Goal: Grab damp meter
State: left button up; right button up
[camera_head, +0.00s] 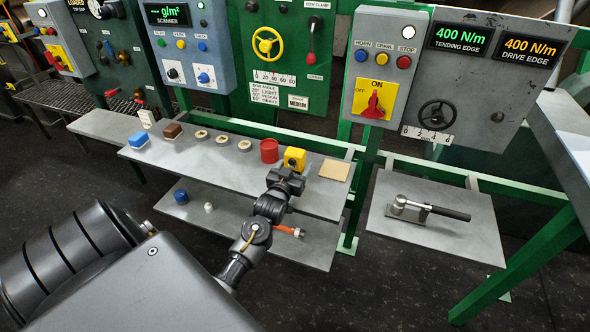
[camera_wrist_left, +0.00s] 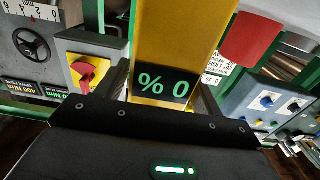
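The damp meter, a yellow block (camera_head: 294,157), stands at the back of the grey upper shelf, between a red cup and a tan square. In the left wrist view the yellow meter (camera_wrist_left: 180,40) fills the middle, with a green "% 0" display facing the camera. My left gripper (camera_head: 287,178) is right in front of it in the head view. In the wrist view its fingers lie on both sides of the meter's near end. I cannot tell whether they press on it. My right gripper is not in view.
The red cup (camera_head: 269,150) stands close left of the meter, and the tan square (camera_head: 334,170) lies to its right. A handled tool (camera_head: 430,208) lies on the right-hand shelf.

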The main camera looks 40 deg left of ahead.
aim_at(291, 163)
pick_arm(q)
jog(key=c, duration=0.9)
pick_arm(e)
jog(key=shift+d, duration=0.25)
pick_arm(q)
jog(key=shift+r, duration=0.55)
jog(key=r, duration=0.2)
jog(key=shift+s+d+r+b, duration=0.1)
jog(key=shift+s+r+b, duration=0.15)
jog(key=shift+r+b, duration=0.15)
jog(key=s+r, duration=0.1)
jog(key=r, duration=0.1)
jog(key=s+d+r, duration=0.1)
jog(key=s, duration=0.1)
jog(key=s+r, duration=0.2)
jog(key=shift+d+r, duration=0.3)
jog(key=shift+d, duration=0.05)
jog(key=s+d+r, duration=0.1)
jog(key=s, duration=0.1)
jog(key=s+r, duration=0.1)
jog(key=s, duration=0.2)
jog(key=s+d+r+b, duration=0.1)
jog(key=s, duration=0.1)
jog(key=shift+s+d+r, duration=0.3)
jog(key=shift+s+d, duration=0.05)
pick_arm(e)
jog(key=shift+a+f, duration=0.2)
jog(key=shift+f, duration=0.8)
